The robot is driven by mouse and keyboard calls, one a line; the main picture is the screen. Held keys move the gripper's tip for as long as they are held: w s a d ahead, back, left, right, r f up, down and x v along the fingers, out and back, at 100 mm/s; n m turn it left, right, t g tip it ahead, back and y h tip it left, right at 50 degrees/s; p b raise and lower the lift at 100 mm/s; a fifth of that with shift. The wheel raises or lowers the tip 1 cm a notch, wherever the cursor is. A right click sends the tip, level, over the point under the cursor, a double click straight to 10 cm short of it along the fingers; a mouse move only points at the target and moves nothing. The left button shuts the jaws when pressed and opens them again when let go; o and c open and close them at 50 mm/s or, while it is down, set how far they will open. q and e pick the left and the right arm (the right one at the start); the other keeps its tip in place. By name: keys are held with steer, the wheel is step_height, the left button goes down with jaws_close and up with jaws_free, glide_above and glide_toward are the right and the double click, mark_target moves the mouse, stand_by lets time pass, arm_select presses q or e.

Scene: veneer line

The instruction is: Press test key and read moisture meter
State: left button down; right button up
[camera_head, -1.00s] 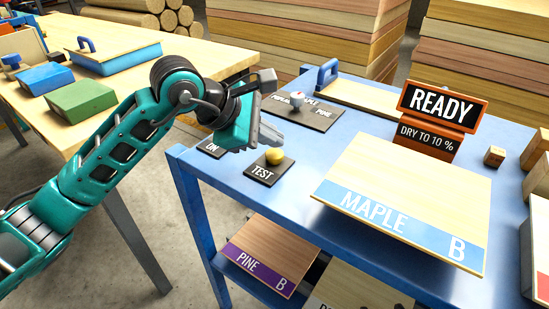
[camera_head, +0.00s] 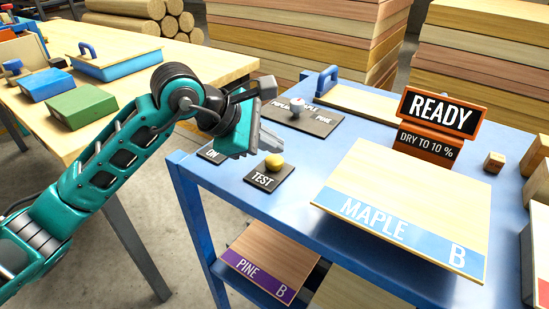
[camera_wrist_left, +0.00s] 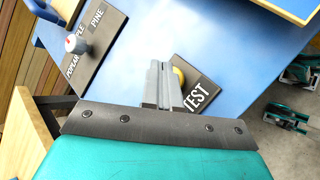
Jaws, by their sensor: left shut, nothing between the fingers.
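The yellow test key (camera_head: 274,161) sits on a dark plate marked TEST (camera_head: 266,180) near the front left of the blue table. My left gripper (camera_head: 272,146) is shut and empty, its fingertips just behind and above the key; I cannot tell whether they touch it. In the left wrist view the fingers (camera_wrist_left: 162,84) partly hide the yellow key (camera_wrist_left: 179,76). The moisture meter display (camera_head: 442,112) reads READY, with a DRY TO 10 % sign (camera_head: 427,143) below it. A maple board marked B (camera_head: 405,190) lies in front of the meter. My right gripper is not in view.
A selector plate with a knob (camera_head: 302,117) lies behind the key, lettered POPLAR, MAPLE and PINE. An ON plate (camera_head: 211,155) is partly hidden by my left gripper. A pine board (camera_head: 270,258) lies on the lower shelf. Small wood blocks stand at the right.

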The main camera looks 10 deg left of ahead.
mark_target(270, 161)
arm_select(q)
steer(key=shift+f, duration=0.1)
stand_by(0.8)
steer(key=shift+f+b, duration=0.35)
steer(key=shift+b, duration=0.2)
steer(key=shift+f+b, duration=0.45)
stand_by(0.4)
steer(key=shift+r, duration=0.15)
stand_by(0.3)
steer(key=shift+r+p, duration=0.5)
steer(key=shift+r, duration=0.25)
steer(key=shift+r+p, duration=1.55)
steer(key=shift+r, duration=0.95)
